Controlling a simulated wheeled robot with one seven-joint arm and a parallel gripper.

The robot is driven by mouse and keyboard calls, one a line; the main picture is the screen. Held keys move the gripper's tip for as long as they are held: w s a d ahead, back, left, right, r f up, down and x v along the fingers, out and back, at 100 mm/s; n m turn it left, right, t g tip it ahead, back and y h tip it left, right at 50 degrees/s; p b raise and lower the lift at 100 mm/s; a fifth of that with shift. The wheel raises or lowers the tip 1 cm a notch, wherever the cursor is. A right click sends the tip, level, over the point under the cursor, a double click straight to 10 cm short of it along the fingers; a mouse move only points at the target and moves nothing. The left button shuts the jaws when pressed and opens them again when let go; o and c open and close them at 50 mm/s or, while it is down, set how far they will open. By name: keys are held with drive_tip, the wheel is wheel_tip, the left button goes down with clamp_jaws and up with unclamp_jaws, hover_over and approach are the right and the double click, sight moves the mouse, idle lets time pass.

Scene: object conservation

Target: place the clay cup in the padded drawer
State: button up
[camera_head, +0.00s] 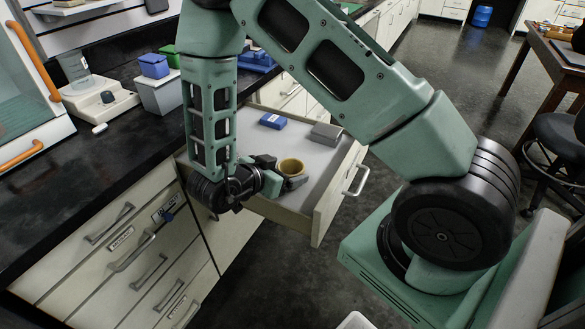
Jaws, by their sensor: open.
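The clay cup (291,167) is small and tan-brown, with its round opening facing up. It is inside or just over the open drawer (325,196), near the drawer's front left part. The drawer has a pale grey bottom and a cream front with a metal handle. My gripper (281,170) is at the cup's left side, low over the drawer, with its jaws open. One finger shows behind the cup and another near its right side. I cannot tell whether the fingers touch the cup or whether it rests fully on the drawer bottom.
A blue box (273,121) and a grey box (326,135) lie at the back of the drawer. The black counter (90,175) on the left holds a scale with a beaker (76,70) and small bins. A wooden table (556,65) and stool stand far right. Floor beyond the drawer is clear.

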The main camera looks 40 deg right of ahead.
drive_tip(key=v, duration=0.7)
drive_tip(key=shift+a, duration=0.1)
drive_tip(key=w+a+r+n+t+y, duration=0.3)
drive_tip(key=w+a+n+t+y, duration=0.35)
drive_tip(key=a+y, duration=0.4)
drive_tip(key=s+a+r+n+g+y, duration=0.1)
drive_tip(key=a+r+n+y, duration=0.1)
drive_tip(key=a, duration=0.3)
drive_tip(key=s+a+r+n+y, duration=0.2)
drive_tip(key=a+r+n+y, duration=0.1)
drive_tip(key=a, duration=0.3)
drive_tip(key=s+a+r+n+g+y, duration=0.2)
drive_tip(key=s+n+g, duration=0.1)
drive_tip(key=s+n, duration=0.4)
drive_tip(key=s+d+r+n+g+h, duration=0.1)
drive_tip(key=s+d+n+g+h, duration=0.1)
drive_tip(key=s+d, duration=0.2)
drive_tip(key=s+d+r+n+g+h, duration=0.1)
drive_tip(key=s+d+n+g+h, duration=0.1)
drive_tip(key=s+d, duration=0.3)
drive_tip(key=s+n, duration=0.1)
drive_tip(key=s, duration=0.3)
drive_tip(key=shift+r+n, duration=0.2)
drive_tip(key=shift+n, duration=0.15)
